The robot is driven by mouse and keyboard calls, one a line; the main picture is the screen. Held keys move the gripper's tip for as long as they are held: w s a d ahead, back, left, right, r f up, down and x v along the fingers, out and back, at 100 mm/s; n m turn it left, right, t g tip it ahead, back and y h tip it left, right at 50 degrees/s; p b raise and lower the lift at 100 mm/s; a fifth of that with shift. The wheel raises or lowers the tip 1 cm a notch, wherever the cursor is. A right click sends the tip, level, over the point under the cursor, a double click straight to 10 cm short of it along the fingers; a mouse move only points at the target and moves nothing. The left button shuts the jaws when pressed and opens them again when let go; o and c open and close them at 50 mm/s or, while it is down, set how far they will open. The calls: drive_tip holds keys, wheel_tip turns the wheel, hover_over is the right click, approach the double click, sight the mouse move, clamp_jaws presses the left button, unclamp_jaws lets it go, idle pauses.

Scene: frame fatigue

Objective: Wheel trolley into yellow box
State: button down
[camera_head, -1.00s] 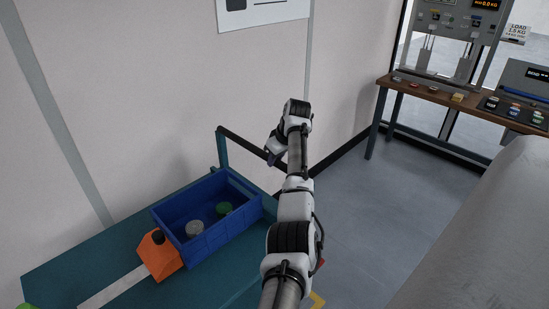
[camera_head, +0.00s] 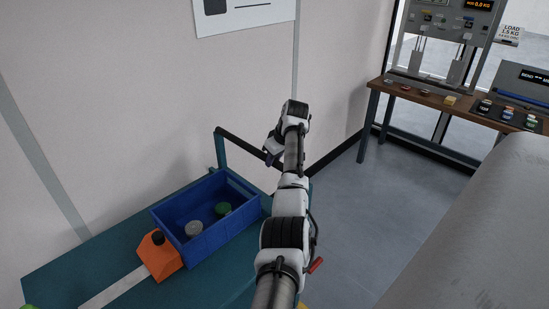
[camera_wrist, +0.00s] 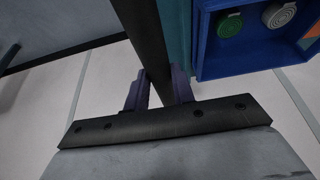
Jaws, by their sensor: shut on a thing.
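The trolley is teal, with a flat top (camera_head: 115,262) at the lower left of the head view and a dark push bar (camera_head: 243,144) at its right end. The bar also crosses the wrist view (camera_wrist: 143,30). My gripper (camera_head: 273,150) is at the bar; in the wrist view its purple fingers (camera_wrist: 160,88) are shut around it. A small piece of yellow floor marking (camera_head: 303,306) shows at the bottom edge of the head view; the rest of the yellow box is out of view or hidden by my arm.
A blue bin (camera_head: 220,234) with a green and a grey disc stands on the trolley beside an orange block (camera_head: 158,256). A wall runs close behind the trolley. Grey floor (camera_head: 375,215) is open to the right, before a wooden bench (camera_head: 430,97) with equipment.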

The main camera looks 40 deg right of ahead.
drive_tip(key=shift+d+r, duration=0.2)
drive_tip(key=shift+r, duration=0.05)
drive_tip(key=c, duration=1.6)
unclamp_jaws()
drive_tip(key=o, duration=0.4)
drive_tip(key=shift+d+f, duration=0.15)
drive_tip(key=shift+d, duration=0.05)
drive_tip(key=shift+o, duration=0.2)
drive_tip(key=shift+a, duration=0.1)
drive_tip(key=b+v, duration=0.4)
drive_tip(key=v, duration=0.9)
drive_tip(key=shift+s+r, duration=0.2)
drive_tip(key=shift+r, duration=0.2)
